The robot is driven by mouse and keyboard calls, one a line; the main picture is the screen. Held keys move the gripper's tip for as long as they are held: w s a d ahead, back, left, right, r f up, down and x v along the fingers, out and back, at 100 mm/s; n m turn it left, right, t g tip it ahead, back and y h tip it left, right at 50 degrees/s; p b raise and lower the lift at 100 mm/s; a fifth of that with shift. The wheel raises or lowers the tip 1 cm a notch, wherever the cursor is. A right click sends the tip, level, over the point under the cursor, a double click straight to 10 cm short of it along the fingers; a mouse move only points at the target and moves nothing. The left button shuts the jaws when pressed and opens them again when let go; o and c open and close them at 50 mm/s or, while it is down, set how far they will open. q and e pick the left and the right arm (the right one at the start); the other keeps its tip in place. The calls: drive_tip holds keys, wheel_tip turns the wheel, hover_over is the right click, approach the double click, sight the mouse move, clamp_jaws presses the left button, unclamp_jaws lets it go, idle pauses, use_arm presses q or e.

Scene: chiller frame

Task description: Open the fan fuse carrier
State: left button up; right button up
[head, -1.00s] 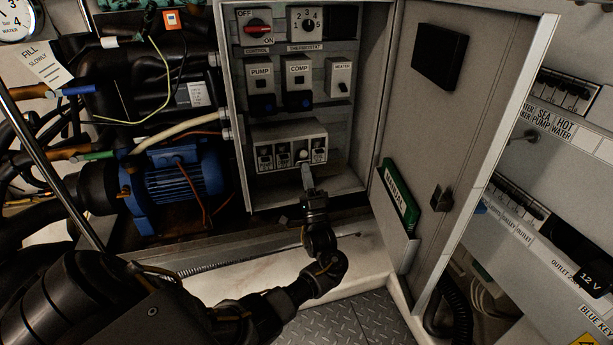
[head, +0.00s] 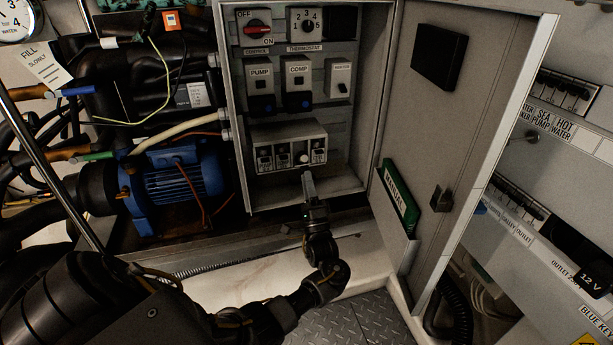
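The fuse block (head: 290,138) is a pale unit low in the open grey cabinet. It has several small carriers in a row, and their labels are too small to read, so I cannot tell which is the fan one. A round white end (head: 304,158) shows between the dark carriers toward the right of the row. My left gripper (head: 307,174) is just below that white end, pointing up at the block, apparently apart from it. Its fingers look close together, but their gap is not clear. My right gripper is not in view.
Above the block are the red OFF/ON control switch (head: 258,28), the thermostat dial (head: 307,26) and the PUMP and COMP switches. The open cabinet door (head: 440,130) stands to the right with a green manual (head: 399,197). A blue motor (head: 172,182) is at left.

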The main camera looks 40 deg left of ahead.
use_arm(q)
drive_tip(key=v, duration=0.8)
drive_tip(key=shift+s+d+f+b, duration=0.15)
drive_tip(key=shift+d+b, duration=0.05)
drive_tip(key=shift+b, duration=0.2)
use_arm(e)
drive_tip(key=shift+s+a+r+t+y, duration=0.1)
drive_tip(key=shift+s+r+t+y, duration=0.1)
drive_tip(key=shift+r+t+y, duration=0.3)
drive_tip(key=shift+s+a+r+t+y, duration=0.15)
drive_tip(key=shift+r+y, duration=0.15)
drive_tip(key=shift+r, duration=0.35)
